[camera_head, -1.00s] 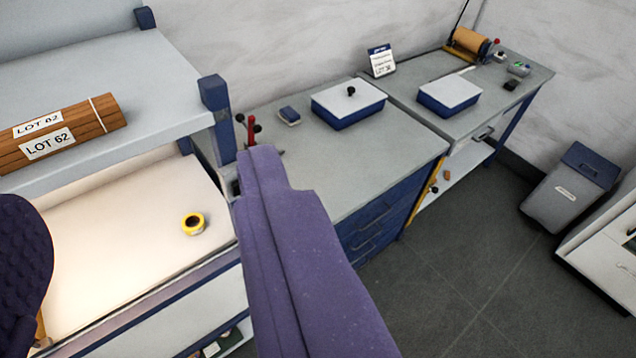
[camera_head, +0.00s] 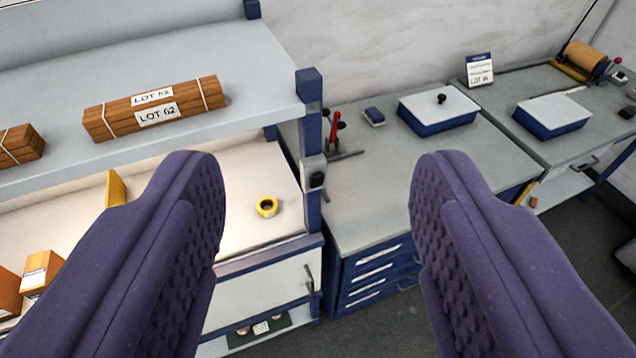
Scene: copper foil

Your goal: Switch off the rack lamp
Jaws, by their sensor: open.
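The rack (camera_head: 60,85) stands at the left, with a grey upper shelf and blue posts. The surface below its shelf (camera_head: 250,170) is brightly lit, so the lamp appears on; the lamp itself is hidden. A small grey box with a black switch (camera_head: 316,180) sits on the rack's front right post, below shelf level. My gripper (camera_head: 318,168) is open and empty, its two purple padded fingers wide apart. In the picture the switch lies between the fingertips, beyond them; the fingers do not appear to touch it. The rocker's position is too small to tell.
Brown bundles marked LOT 62 (camera_head: 158,108) lie on the upper shelf. A yellow tape roll (camera_head: 267,207) lies on the lit surface. A red-handled tool (camera_head: 335,128) stands just behind the post. A bench (camera_head: 370,200) with a lidded blue box (camera_head: 438,112) extends right.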

